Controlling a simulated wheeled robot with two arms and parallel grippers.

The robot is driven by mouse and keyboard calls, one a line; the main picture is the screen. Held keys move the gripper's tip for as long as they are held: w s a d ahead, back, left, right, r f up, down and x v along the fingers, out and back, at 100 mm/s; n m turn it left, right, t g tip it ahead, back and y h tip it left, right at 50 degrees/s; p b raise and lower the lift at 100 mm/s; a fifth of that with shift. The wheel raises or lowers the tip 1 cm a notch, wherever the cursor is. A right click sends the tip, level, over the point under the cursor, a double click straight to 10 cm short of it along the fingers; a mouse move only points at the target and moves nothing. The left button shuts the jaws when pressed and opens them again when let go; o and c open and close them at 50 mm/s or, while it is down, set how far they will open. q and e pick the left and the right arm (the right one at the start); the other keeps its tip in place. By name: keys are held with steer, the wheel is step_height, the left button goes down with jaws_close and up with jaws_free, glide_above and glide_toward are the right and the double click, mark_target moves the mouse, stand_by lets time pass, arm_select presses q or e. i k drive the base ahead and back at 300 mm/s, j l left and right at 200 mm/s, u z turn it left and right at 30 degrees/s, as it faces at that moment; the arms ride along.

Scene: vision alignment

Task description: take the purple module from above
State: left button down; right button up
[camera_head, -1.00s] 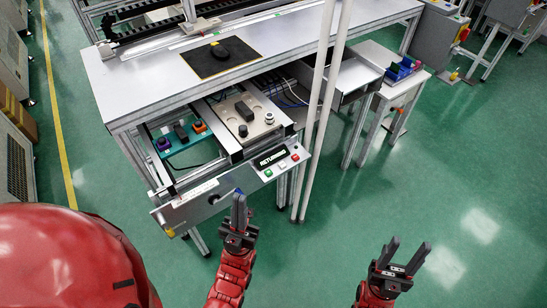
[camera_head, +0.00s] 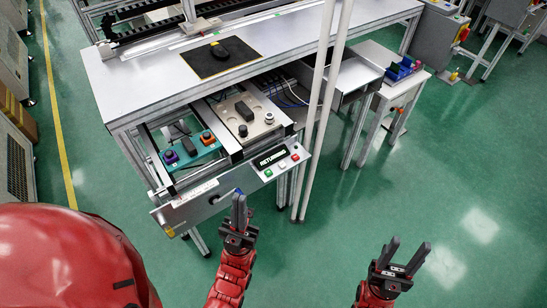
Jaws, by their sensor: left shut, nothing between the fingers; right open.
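The purple module (camera_head: 170,157) sits on a teal carrier plate (camera_head: 188,159) in the open drawer-like frame under the table's front edge. An orange module (camera_head: 207,138) sits on the same plate to its right, with a dark block (camera_head: 188,144) between them. My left gripper (camera_head: 239,205) is shut and empty, in front of the frame's front panel and lower right of the purple module. My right gripper (camera_head: 406,254) is open and empty over the green floor, far to the right.
A beige plate (camera_head: 264,128) with a black block (camera_head: 244,111) lies beside the carrier. The front panel has a "RETURNING" display (camera_head: 271,157) and buttons. Two white poles (camera_head: 318,110) stand right of it. A side table (camera_head: 380,62) holds blue bins.

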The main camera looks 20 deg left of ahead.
mark_target(170, 157)
steer(key=u, duration=1.25)
steer(key=l+u, duration=0.25)
steer(key=l, duration=0.55)
steer(key=k, duration=0.05)
